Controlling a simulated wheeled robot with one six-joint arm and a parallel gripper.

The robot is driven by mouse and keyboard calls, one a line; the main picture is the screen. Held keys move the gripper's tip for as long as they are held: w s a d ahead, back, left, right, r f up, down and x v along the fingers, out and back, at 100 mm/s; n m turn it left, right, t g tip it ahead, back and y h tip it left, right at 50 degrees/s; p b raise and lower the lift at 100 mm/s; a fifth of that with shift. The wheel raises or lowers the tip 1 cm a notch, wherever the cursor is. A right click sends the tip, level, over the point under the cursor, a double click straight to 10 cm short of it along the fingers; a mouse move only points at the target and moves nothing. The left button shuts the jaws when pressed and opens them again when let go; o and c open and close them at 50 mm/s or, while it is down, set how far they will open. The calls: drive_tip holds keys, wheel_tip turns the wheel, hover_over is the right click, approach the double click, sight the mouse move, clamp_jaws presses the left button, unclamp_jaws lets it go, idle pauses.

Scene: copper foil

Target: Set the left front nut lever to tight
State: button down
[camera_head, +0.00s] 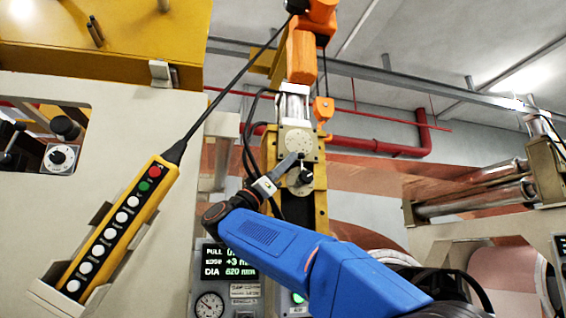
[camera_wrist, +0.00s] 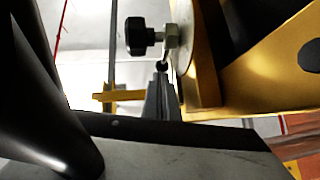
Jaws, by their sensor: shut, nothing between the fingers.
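In the wrist view, a silver hex nut (camera_wrist: 172,38) sits on a yellow mount, and a small black ball (camera_wrist: 162,66), apparently the end of its lever, shows just below it. My gripper (camera_wrist: 161,80) is shut and empty, its narrow grey fingertips at or very near the ball; I cannot tell whether they touch. In the head view, my gripper (camera_head: 291,160) reaches up to the yellow upright block, beside a black knob (camera_head: 307,177) and below a pale round disc (camera_head: 299,142). The lever is not clear there, so its setting cannot be read.
A dark star-shaped knob (camera_wrist: 137,36) stands left of the nut. A yellow button pendant (camera_head: 118,225) rests in a holder on the left, its cable running upward. Copper foil (camera_head: 375,170) and rollers (camera_head: 480,190) lie to the right.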

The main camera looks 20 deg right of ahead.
sight(300, 157)
drive_tip(key=shift+d+r+g+y, duration=0.2)
drive_tip(key=shift+g+y, duration=0.1)
drive_tip(key=shift+y, duration=0.1)
idle(0.4)
drive_tip(key=shift+d+r+m+g+y, duration=0.2)
drive_tip(key=shift+d+m+g+y, duration=0.25)
drive_tip(key=shift+y, duration=0.35)
drive_tip(key=shift+d+r+m+g+y, duration=0.3)
drive_tip(key=shift+d+y, duration=0.2)
drive_tip(key=shift+y, duration=0.3)
drive_tip(key=shift+d, duration=0.5)
